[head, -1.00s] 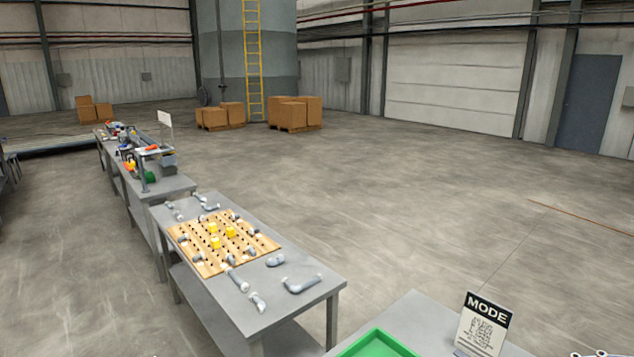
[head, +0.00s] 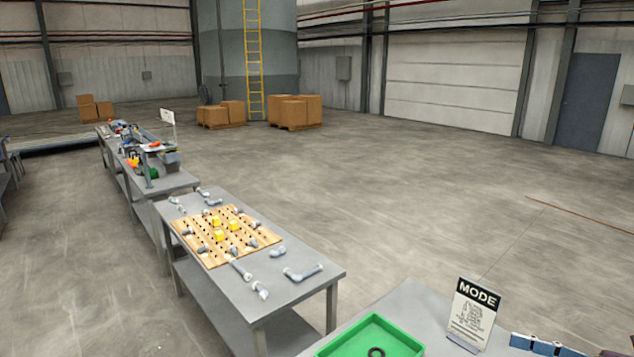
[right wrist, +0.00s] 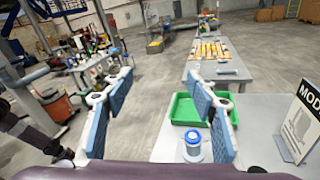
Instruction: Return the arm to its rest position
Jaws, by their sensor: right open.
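My right gripper (right wrist: 161,92) is open in the right wrist view, with its blue pads spread wide apart and nothing between them. Blue and dark parts that look like this gripper (head: 545,345) show at the bottom right edge of the head view, beside the grey table (head: 402,302). In the right wrist view, a small clear container with a blue top (right wrist: 192,147) appears near the lower part of the right finger. I cannot tell its distance from the finger. My left arm and gripper are in neither current view.
A green tray (head: 327,351) with a dark ring (head: 376,352) is on the near table, left of the MODE sign (head: 474,312). Another table holds a wooden pegboard (head: 193,245) and grey pipe pieces (head: 303,272). Open floor (head: 430,200) lies beyond.

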